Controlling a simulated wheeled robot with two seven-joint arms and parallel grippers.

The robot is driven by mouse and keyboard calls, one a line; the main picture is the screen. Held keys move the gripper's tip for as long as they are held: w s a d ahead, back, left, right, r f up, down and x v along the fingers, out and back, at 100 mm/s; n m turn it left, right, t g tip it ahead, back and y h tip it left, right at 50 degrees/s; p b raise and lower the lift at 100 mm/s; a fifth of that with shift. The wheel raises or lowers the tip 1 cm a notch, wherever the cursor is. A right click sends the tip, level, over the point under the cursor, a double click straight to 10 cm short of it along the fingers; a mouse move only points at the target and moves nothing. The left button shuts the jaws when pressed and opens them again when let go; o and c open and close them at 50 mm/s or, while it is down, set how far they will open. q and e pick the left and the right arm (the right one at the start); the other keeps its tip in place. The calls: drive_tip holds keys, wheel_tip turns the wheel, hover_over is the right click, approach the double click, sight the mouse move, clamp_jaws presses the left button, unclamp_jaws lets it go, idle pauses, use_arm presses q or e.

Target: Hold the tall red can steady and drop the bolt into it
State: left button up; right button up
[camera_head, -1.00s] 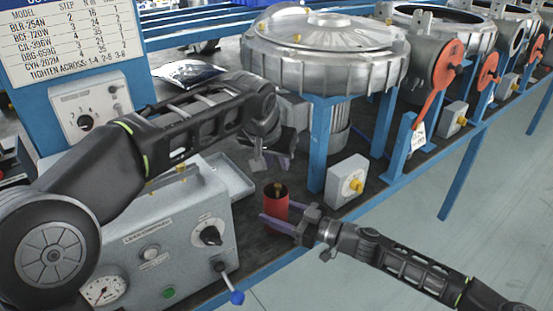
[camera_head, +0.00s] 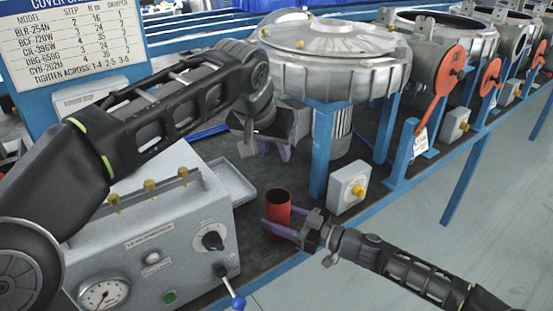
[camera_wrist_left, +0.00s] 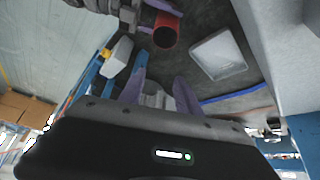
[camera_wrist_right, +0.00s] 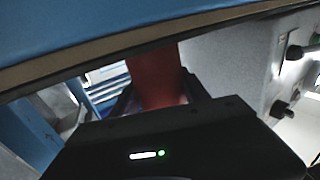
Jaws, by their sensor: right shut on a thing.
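The tall red can (camera_head: 278,212) stands upright on the dark bench top, in front of the tray. My right gripper (camera_head: 284,228) is shut around its lower part, and the can also shows between the fingers in the right wrist view (camera_wrist_right: 158,80). My left gripper (camera_head: 265,151) is above and behind the can, apart from it. Its fingers are spread with nothing between them in the left wrist view (camera_wrist_left: 158,88). That view also shows the can's open mouth (camera_wrist_left: 166,36). The bolt is not visible in either gripper, and I cannot make it out inside the can.
A grey control box (camera_head: 160,245) with a blue-knobbed lever (camera_head: 238,302) and several yellow bolts on top stands left of the can. A shallow tray (camera_head: 231,180) lies behind. A small grey box with a yellow knob (camera_head: 348,186) and a blue post (camera_head: 321,150) are to the right.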

use_arm(q)
drive_tip(key=v, duration=0.4)
idle(0.6)
use_arm(e)
drive_tip(key=o, duration=1.5)
drive_tip(key=v, duration=1.2)
